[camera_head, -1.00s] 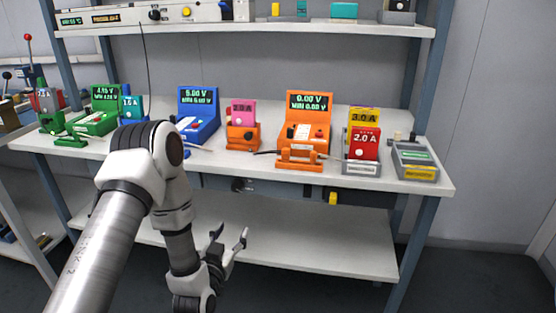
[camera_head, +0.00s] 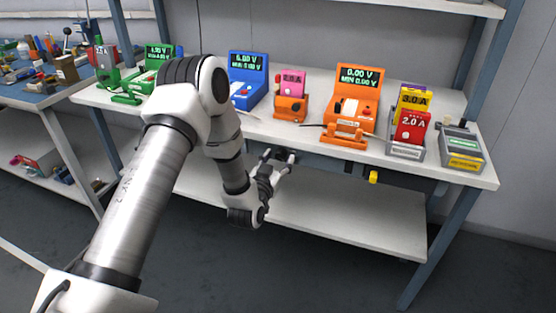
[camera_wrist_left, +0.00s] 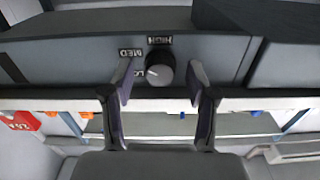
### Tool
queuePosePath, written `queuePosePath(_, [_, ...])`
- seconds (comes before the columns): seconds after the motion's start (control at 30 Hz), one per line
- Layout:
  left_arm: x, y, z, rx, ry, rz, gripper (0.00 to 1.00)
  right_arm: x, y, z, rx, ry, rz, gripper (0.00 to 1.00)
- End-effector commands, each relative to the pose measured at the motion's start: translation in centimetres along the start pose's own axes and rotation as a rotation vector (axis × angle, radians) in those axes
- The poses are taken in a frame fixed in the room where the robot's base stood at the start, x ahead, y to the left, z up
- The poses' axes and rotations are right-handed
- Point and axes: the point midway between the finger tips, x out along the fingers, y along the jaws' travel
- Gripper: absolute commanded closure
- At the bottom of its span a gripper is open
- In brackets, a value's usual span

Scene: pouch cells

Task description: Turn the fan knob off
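The fan knob (camera_wrist_left: 160,68) is a dark round knob with a light pointer mark, on a grey panel in the left wrist view. The labels HIGH, MED and a partly hidden LO sit around it, upside down. The pointer mark lies on the LO side. My left gripper (camera_wrist_left: 159,80) is open, with one finger on each side of the knob; I cannot tell whether they touch it. In the head view my left gripper (camera_head: 279,158) is at the bench's front edge, and the knob cannot be made out there. My right gripper is not in view.
The white bench top (camera_head: 222,134) above carries a blue meter (camera_head: 245,78), an orange meter (camera_head: 357,98) and red and yellow cells (camera_head: 412,128). A yellow part (camera_head: 374,176) hangs under its front edge. The lower shelf (camera_head: 340,215) is bare.

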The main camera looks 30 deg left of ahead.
Motion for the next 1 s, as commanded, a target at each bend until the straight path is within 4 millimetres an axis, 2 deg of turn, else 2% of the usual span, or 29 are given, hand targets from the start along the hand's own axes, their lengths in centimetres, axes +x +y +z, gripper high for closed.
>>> queuePosePath(0.03, [0.0,0.0,0.0,0.0,0.0,0.0,0.56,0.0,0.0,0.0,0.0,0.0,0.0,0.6])
queuePosePath(0.1, [0.0,0.0,0.0,0.0,0.0,0.0,0.81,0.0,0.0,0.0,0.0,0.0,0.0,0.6])
queuePosePath(0.17, [0.0,0.0,0.0,0.0,0.0,0.0,1.0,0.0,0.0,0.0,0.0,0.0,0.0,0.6])
queuePosePath(0.67, [0.0,0.0,0.1,-0.064,0.0,0.0,1.0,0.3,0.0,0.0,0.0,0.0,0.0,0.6])
queuePosePath(1.0, [0.0,0.0,0.2,-0.301,0.001,-0.001,1.0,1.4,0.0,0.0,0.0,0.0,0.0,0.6])
